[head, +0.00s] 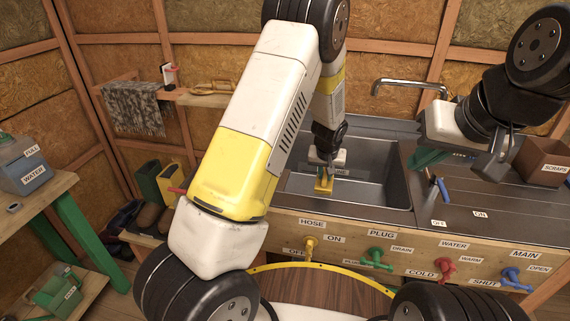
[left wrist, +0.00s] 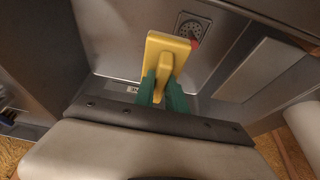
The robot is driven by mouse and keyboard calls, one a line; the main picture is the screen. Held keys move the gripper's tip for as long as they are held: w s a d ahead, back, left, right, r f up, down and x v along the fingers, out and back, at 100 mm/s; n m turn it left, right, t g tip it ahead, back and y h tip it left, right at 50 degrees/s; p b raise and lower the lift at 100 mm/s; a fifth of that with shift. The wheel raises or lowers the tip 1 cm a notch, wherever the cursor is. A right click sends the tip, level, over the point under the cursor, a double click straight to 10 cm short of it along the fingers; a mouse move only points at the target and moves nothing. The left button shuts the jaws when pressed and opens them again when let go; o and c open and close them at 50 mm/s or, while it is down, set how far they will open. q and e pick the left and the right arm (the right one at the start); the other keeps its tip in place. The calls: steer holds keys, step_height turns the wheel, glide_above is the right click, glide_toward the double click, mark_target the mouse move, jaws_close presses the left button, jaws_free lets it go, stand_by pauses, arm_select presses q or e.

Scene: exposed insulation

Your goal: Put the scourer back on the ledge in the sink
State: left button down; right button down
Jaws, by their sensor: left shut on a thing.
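The yellow scourer (left wrist: 172,45), a flat pad with a raised grip, is between the green fingers of my left gripper (left wrist: 163,90). The fingers are shut on its grip. In the head view the scourer (head: 323,185) is inside the sink basin (head: 375,192), below my left gripper (head: 326,171). A small label (left wrist: 132,90) shows on a grey strip beside the gripper; its text is unclear, and I cannot tell the ledge's full outline. Whether the scourer touches any surface is unclear. My right gripper (head: 428,157) is over the counter, right of the basin; its jaw opening is unclear.
A round drain (left wrist: 193,28) shows beyond the scourer, with a small red thing near it. The tap (head: 410,84) arches behind the basin. A blue-handled tool (head: 441,188) is on the right counter, and a scraps box (head: 543,160) stands at far right. Coloured valves line the front.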

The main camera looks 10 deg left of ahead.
arm_select(q)
steer(key=a, duration=1.8)
steer(key=shift+w, duration=0.3)
steer(key=shift+d+f, duration=0.15)
steer(key=shift+f, duration=0.2)
steer(key=shift+f, duration=0.1)
steer(key=c, duration=1.4)
jaws_free()
